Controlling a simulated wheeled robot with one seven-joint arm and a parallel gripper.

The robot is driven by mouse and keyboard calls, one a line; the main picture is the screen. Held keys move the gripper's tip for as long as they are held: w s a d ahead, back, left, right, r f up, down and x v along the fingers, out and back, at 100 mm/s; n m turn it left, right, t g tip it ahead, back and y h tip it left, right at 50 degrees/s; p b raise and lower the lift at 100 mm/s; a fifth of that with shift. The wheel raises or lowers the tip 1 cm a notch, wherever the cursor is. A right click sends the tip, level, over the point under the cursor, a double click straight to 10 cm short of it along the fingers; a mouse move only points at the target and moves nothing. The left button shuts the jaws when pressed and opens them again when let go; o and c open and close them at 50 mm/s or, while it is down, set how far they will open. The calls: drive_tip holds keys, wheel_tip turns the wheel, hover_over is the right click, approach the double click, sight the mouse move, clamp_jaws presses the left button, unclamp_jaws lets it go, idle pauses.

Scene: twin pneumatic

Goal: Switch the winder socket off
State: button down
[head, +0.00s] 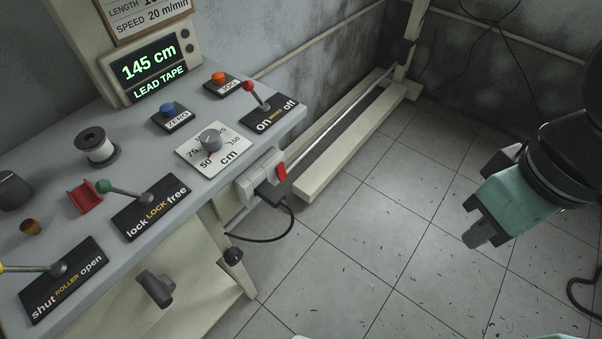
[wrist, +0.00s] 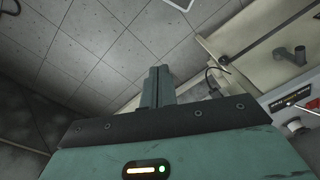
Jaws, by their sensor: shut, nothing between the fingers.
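The winder socket (head: 246,184) is a pale box fixed to the side of the bench near its right end. A red rocker switch (head: 281,171) sits at its right end; I cannot tell which side is pressed in. A black plug (head: 266,194) is in the socket, and its cable loops down below. My gripper (head: 474,240) is at the right of the head view, over the floor, well apart from the socket. Its fingers are together and empty, as the wrist view (wrist: 157,84) also shows.
The bench top (head: 225,106) carries a lever marked on/off (head: 257,98), a cm dial (head: 210,139), a lock/free lever (head: 125,191) and a roller lever (head: 32,269). A grey handle (head: 155,288) juts out below the bench edge. The tiled floor between bench and gripper is clear.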

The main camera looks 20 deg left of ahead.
drive_tip(key=w+a+f+n+t+y+b, duration=0.35)
drive_tip(key=w+a+f, duration=0.45)
drive_tip(key=w+f, duration=0.35)
drive_tip(key=a+f+n+t+y+b, duration=0.1)
drive_tip(key=a+f+n+y+b, duration=0.1)
drive_tip(key=a+f+y, duration=0.5)
drive_tip(key=shift+w+f+t+y+b, duration=0.4)
drive_tip(key=shift+f+y+b, duration=0.2)
drive_tip(key=shift+y+b, duration=0.3)
drive_tip(key=shift+a+n, duration=0.15)
drive_tip(key=shift+n, duration=0.1)
drive_tip(key=b, duration=0.4)
drive_tip(key=w+a+f+b, duration=0.1)
drive_tip(key=b, duration=0.3)
drive_tip(key=shift+a+f, duration=0.1)
drive_tip(key=shift+a, duration=0.2)
drive_tip(key=b, duration=0.3)
drive_tip(key=shift+a+f, duration=0.1)
drive_tip(key=shift+a, duration=0.1)
